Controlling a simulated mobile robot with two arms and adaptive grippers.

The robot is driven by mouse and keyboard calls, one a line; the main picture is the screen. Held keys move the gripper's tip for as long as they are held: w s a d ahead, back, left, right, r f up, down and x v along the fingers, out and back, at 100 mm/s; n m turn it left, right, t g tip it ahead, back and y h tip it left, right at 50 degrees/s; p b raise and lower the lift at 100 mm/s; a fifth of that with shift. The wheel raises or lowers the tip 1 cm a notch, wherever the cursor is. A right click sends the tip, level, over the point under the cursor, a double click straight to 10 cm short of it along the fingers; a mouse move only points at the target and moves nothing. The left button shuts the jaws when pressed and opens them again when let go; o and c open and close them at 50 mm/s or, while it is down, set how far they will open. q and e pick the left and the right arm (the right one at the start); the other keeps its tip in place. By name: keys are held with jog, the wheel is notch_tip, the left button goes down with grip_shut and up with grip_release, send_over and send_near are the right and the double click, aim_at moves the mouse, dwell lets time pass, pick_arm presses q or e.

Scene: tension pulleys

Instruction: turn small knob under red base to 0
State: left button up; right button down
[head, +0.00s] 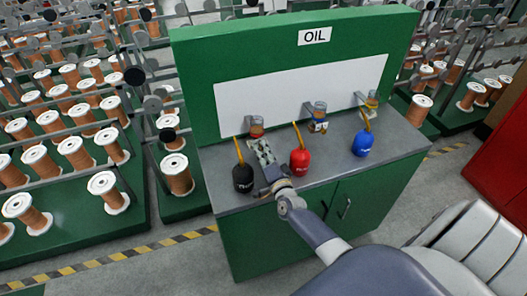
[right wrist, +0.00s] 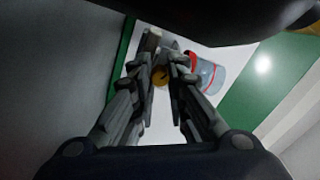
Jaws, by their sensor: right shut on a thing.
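The oil dispenser with the red base (head: 257,130) is the leftmost of three on the white panel of the green cabinet. In the right wrist view its clear jar and red ring (right wrist: 207,73) show to the right of my fingers. My right gripper (head: 259,146) reaches up from below to just under this dispenser. In the right wrist view, the fingers of my right gripper (right wrist: 162,68) are shut on the small brass-coloured knob (right wrist: 161,78). The knob's setting and any scale are hidden or too small to read. My left gripper is not in view.
A black oil can (head: 243,179) stands left of my right gripper, and a red can (head: 300,160) stands close on its right. A blue can (head: 362,144) is farther right. Two other dispensers, the middle one (head: 319,112) and the right one (head: 371,100), hang on the panel.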

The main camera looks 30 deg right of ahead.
jog(key=c, duration=1.5)
grip_release()
jog(key=shift+a+f, duration=0.1)
jog(key=shift+c, duration=0.2)
jog(key=shift+s, duration=0.15)
jog(key=v, duration=1.1)
jog(key=shift+s, duration=0.35)
jog(key=shift+a, duration=0.1)
